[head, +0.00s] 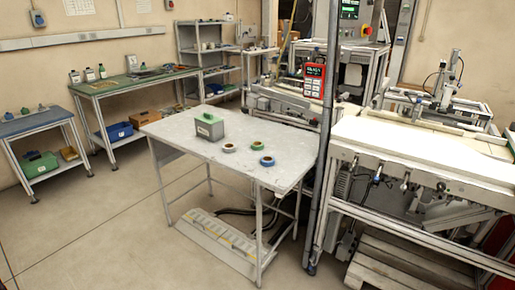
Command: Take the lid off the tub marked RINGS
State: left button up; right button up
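A grey tub (212,132) stands upright on the light grey table (175,128), left of the tape reels. Its lid (209,119) is on top and shows green. A small pale label is on its front, too small to read, so I cannot tell if it says RINGS. Three tape reels lie flat to its right: a tan one (229,148), a green one (257,146) and a blue one (267,161). Neither of my grippers is in view.
The table's front half is bare. A post (325,140) rises at its right end, beside a machine bench (420,140). A green-topped bench (135,82) and a blue-topped bench (35,122) stand along the left wall. Open floor lies at the front left.

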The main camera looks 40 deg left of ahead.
aim_at(214, 133)
jog(key=u, duration=1.45)
jog(key=i+j+z, duration=0.25)
jog(key=i+j, duration=0.35)
jog(key=i, duration=0.15)
jog(key=i+j+z, duration=0.3)
jog(key=i+j, duration=0.4)
jog(key=j, duration=0.1)
